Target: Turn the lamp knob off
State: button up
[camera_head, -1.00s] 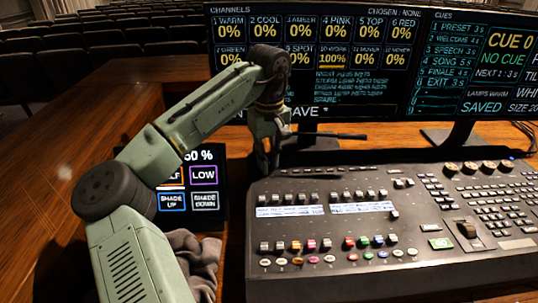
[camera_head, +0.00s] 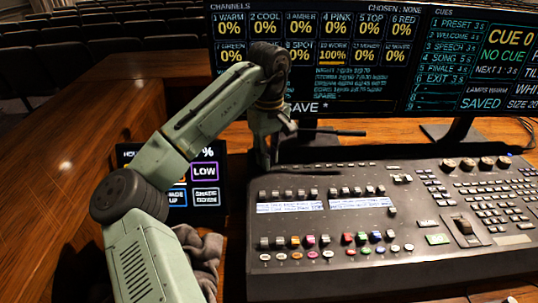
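My gripper (camera_head: 266,162) points down behind the back left corner of the mixing desk (camera_head: 385,262), in front of the big monitor. Its fingers are small and dark against the shadow, so I cannot tell whether they are open or shut. A thin dark rod (camera_head: 338,132) runs right from beside the gripper; it may be part of a lamp, but I cannot tell whether they touch. I cannot make out the lamp knob; it may be hidden by the gripper. Several round dark knobs (camera_head: 468,164) with tan tops stand at the desk's back right.
A wide monitor (camera_head: 385,52) stands behind the desk. A small touch panel (camera_head: 205,184) on the left is partly covered by my arm. A crumpled grey cloth (camera_head: 207,262) lies below it. The wooden table (camera_head: 70,165) is clear at left; empty seats stand beyond.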

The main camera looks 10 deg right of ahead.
jog(key=o, duration=0.4)
